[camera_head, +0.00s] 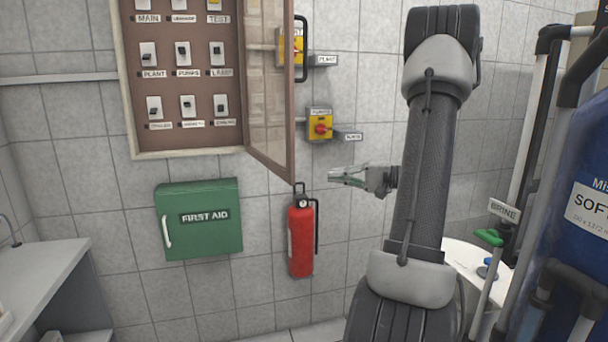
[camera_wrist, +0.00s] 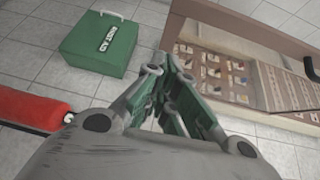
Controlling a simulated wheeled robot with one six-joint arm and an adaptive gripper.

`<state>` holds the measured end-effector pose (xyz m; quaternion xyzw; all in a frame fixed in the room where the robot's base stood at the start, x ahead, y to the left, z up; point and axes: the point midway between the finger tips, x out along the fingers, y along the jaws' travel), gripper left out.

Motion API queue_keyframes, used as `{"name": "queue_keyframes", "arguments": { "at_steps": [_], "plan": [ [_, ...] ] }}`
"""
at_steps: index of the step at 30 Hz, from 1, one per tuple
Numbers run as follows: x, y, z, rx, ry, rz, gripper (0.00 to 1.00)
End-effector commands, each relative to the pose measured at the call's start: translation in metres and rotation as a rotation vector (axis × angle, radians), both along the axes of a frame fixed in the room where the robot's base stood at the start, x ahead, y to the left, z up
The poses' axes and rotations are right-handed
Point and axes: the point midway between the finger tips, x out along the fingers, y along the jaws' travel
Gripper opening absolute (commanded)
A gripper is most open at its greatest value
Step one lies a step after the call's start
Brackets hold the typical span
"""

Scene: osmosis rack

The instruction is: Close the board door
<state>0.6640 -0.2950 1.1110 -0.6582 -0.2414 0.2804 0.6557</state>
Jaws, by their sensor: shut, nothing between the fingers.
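The board (camera_head: 131,85) is a brown wall cabinet with rows of labelled switches at the upper left of the head view. Its door (camera_head: 270,85), a brown frame with a clear pane, is hinged on the right and stands open, swung out from the wall. In the wrist view the door frame (camera_wrist: 250,33) crosses the upper right, with the switches seen behind its pane. My gripper (camera_head: 335,174) is shut and empty. In the head view it is to the right of the door's lower corner, pointing left. I cannot tell whether it touches the door.
A green first aid box (camera_head: 205,240) hangs below the board. A red fire extinguisher (camera_head: 301,240) hangs below the door's free edge. Yellow switches with red knobs (camera_head: 320,127) are on the wall right of the door. A blue tank (camera_head: 585,200) and pipes stand at the right.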

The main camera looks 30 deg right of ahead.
Motion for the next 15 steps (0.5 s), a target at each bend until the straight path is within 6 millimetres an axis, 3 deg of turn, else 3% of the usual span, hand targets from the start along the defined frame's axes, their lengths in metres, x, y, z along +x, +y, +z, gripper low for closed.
{"name": "queue_keyframes", "arguments": {
  "at_steps": [2, 5, 15],
  "plan": [
    [0.002, -0.016, -0.002, 0.019, -0.033, -0.039, 0.0],
    [0.007, -0.019, -0.001, 0.024, -0.054, -0.054, 0.0],
    [0.053, 0.021, -0.001, 0.023, -0.051, -0.048, 0.0]
  ]
}}
